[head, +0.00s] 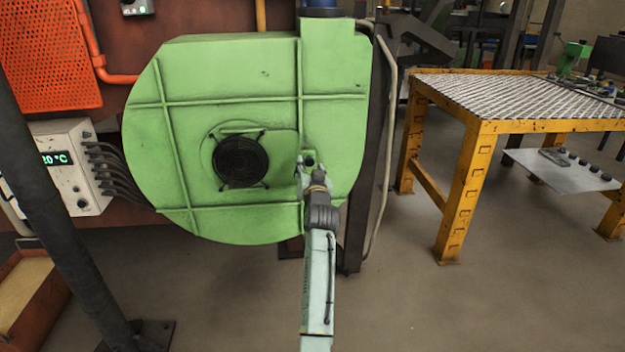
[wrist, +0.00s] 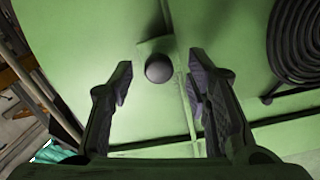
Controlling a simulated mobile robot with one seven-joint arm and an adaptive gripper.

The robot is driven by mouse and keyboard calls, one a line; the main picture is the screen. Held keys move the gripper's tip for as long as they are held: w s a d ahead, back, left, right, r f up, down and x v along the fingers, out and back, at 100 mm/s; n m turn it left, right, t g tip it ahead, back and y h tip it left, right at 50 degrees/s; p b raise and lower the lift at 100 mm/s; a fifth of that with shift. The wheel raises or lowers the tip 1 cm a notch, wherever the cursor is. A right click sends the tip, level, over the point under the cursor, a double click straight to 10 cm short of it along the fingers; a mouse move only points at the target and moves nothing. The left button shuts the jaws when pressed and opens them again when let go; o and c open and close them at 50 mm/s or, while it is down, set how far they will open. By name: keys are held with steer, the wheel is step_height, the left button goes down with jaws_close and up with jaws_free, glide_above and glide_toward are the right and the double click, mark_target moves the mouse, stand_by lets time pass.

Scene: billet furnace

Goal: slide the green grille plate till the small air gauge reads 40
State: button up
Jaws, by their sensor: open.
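The green grille plate (head: 281,147) lies flat on the face of a large green blower housing (head: 235,80), beside a round black grille (head: 240,161). A dark round knob (head: 310,160) stands out at the plate's right side. It also shows in the wrist view (wrist: 159,68). My gripper (head: 309,172) is at the knob, and its fingers partly cover that area in the head view. In the wrist view the two fingers are apart, with the knob between their tips and gaps on both sides. I cannot make out the small air gauge in either view.
A white control box (head: 72,160) with a green display ending in "20 °C" stands at the left, cables running to the housing. A dark post (head: 60,220) crosses the left foreground. A yellow-framed table (head: 470,165) stands at the right. Floor between is clear.

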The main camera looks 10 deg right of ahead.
steer(key=s, duration=1)
steer(key=shift+s, duration=0.25)
